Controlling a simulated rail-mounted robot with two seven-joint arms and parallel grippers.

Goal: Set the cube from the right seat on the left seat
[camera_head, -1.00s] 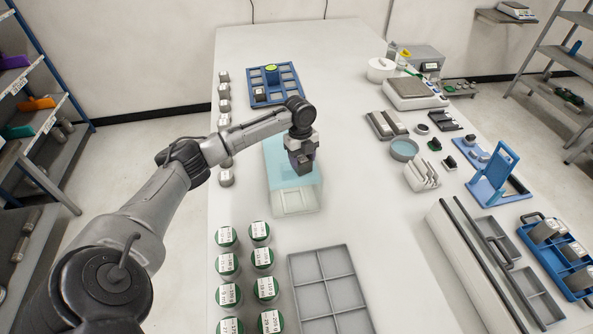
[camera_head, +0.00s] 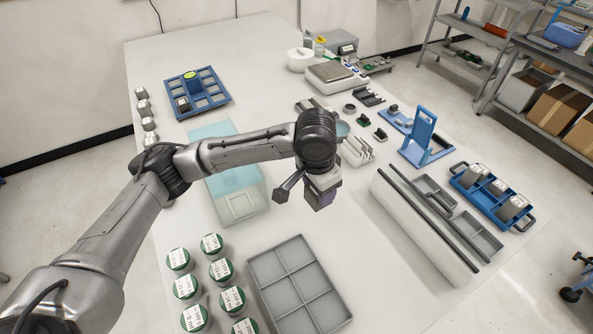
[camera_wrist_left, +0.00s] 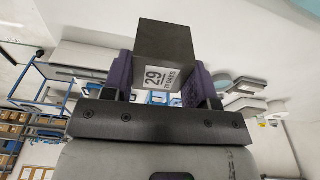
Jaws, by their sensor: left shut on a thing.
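My left gripper (camera_head: 320,201) is shut and hangs above bare table, right of the teal-topped clear box in the head view. In the left wrist view the gripper (camera_wrist_left: 163,82) has purple fingers on both sides of a dark grey cube (camera_wrist_left: 165,42) with a white label reading "29 DAYS". In the head view the cube is mostly hidden by the gripper. I cannot tell which places are the left and right seats. A blue tray with grey pockets (camera_head: 217,100) at the back left holds a small dark cube (camera_head: 183,104) and a green-topped piece (camera_head: 192,80). My right gripper is not in view.
The teal-topped box (camera_head: 236,205) stands left of the gripper. A grey divided tray (camera_head: 297,290) and several green-rimmed cylinders (camera_head: 186,286) are at the front. A long white block (camera_head: 420,232), a blue stand (camera_head: 428,130) and a blue carrier (camera_head: 468,190) stand right.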

